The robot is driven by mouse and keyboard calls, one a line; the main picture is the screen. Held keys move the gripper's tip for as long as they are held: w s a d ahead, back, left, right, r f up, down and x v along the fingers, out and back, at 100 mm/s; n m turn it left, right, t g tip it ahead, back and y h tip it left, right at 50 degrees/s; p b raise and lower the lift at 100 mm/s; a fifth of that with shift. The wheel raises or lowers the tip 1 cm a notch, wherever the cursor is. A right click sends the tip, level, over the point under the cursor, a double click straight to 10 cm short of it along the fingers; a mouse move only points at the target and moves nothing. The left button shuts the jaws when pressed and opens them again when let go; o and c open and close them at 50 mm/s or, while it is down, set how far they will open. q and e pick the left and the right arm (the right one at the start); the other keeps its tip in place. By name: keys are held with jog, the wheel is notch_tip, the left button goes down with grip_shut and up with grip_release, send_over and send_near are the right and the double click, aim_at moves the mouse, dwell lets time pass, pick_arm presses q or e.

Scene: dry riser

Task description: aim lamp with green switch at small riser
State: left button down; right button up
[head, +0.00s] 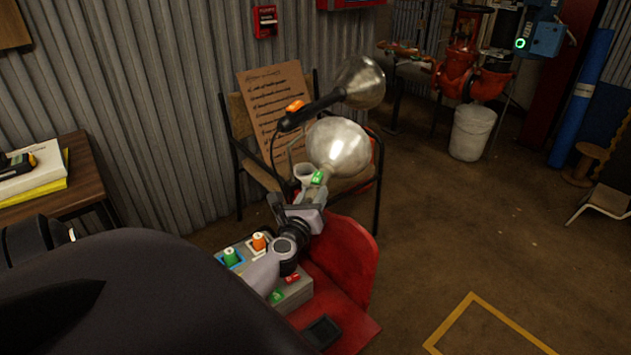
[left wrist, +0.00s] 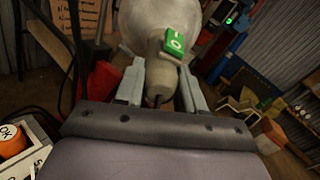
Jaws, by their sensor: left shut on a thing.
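The lamp with the green switch (head: 337,147) has a silvery rounded shade and stands up in front of the chair. Its green switch (head: 318,177) is on the neck below the shade; the switch also shows in the left wrist view (left wrist: 176,42). My left gripper (head: 308,203) is shut on this lamp's handle, with a finger on each side of it in the left wrist view (left wrist: 160,88). Red riser pipes and valves (head: 487,84) stand at the back right; I cannot tell which is the small riser. My right gripper is not in view.
A second lamp with an orange switch (head: 294,106) is just behind, close to the held one. A chair (head: 235,115) carries a cardboard sign (head: 275,95). A box with coloured knobs (head: 292,293) is below my gripper. A white bucket (head: 472,133) stands before the risers.

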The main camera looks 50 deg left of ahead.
pick_arm(q)
jog(key=shift+s+d+f, duration=0.1)
jog(key=shift+d+f, duration=0.05)
jog(key=shift+f, duration=0.3)
jog(key=c, duration=0.7)
grip_release()
jog(key=shift+r, duration=0.15)
jog(key=v, duration=0.7)
jog(key=shift+s, duration=0.1)
